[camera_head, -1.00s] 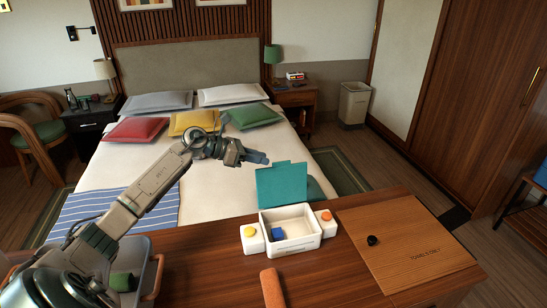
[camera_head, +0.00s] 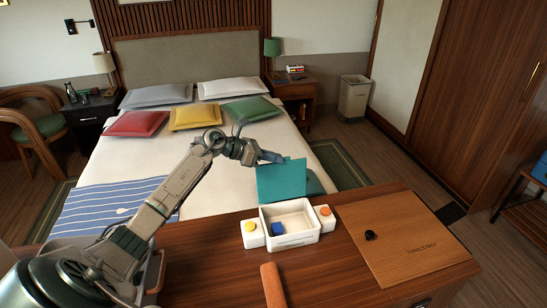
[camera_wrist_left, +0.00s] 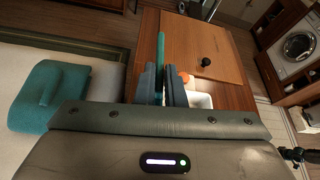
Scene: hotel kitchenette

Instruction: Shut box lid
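The white box (camera_head: 290,240) stands on the wooden counter with its teal lid (camera_head: 282,182) raised upright at its back edge. My left gripper (camera_head: 270,157) is at the top left of the lid. In the left wrist view the lid (camera_wrist_left: 160,50) shows edge-on as a thin teal strip, with the left gripper's fingers (camera_wrist_left: 160,85) close on either side of it. I cannot tell whether they press on it. My right gripper is not in view.
A yellow button (camera_head: 250,227) and an orange button (camera_head: 324,211) sit on white blocks at the box's sides. A wooden board (camera_head: 400,235) with a black knob (camera_head: 370,235) lies to the right. An orange-brown bar (camera_head: 272,285) lies in front. The bed (camera_head: 215,188) is behind.

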